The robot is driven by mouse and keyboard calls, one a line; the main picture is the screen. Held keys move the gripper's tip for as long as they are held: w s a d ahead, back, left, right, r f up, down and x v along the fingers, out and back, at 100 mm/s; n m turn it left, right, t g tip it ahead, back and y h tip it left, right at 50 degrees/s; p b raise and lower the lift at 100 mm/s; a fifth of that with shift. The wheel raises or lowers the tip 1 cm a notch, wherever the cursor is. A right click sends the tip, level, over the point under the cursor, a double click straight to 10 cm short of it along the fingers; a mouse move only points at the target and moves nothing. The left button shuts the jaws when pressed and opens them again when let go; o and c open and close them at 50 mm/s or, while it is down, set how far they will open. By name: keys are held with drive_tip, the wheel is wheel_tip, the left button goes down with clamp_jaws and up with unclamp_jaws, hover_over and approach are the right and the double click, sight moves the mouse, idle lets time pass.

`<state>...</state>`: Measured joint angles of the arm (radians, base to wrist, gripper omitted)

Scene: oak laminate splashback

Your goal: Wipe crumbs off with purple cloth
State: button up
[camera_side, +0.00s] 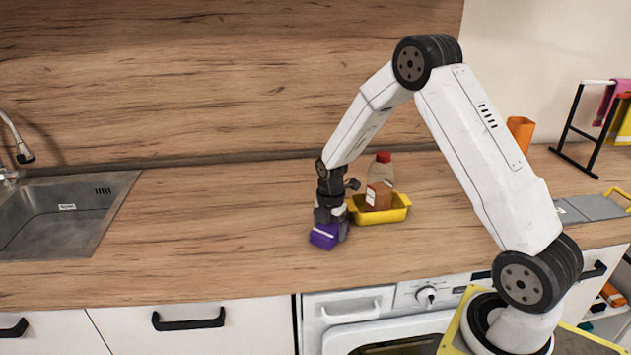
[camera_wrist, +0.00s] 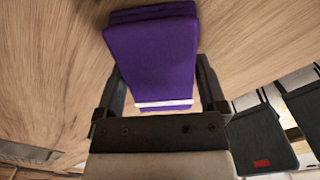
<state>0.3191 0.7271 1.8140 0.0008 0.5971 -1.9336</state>
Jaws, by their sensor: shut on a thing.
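The purple cloth (camera_side: 324,236) is folded, with a white stripe near one edge. It also fills the upper middle of the wrist view (camera_wrist: 152,55). My gripper (camera_side: 329,226) is shut on the cloth, with a finger on each side of it in the wrist view (camera_wrist: 160,95). The cloth is at or just above the oak worktop (camera_side: 220,235), in front of the yellow tray; I cannot tell whether it touches the wood. No crumbs can be made out in either view.
A yellow tray (camera_side: 397,213) holding a red-capped bottle (camera_side: 380,182) stands close behind and right of my gripper. A sink (camera_side: 60,215) is at the left. An orange cup (camera_side: 520,131) and a towel rack (camera_side: 583,125) are at the right. The worktop between sink and gripper looks clear.

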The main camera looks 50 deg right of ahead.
drive_tip(key=shift+f, duration=0.3)
drive_tip(key=shift+s, duration=0.15)
idle(0.4)
drive_tip(key=shift+s+d, duration=0.1)
drive_tip(key=shift+s, duration=1.1)
drive_tip(key=shift+w, duration=0.1)
drive_tip(key=shift+w, duration=0.8)
drive_tip(key=shift+w, duration=0.2)
drive_tip(key=shift+w, duration=0.75)
drive_tip(key=shift+w, duration=0.1)
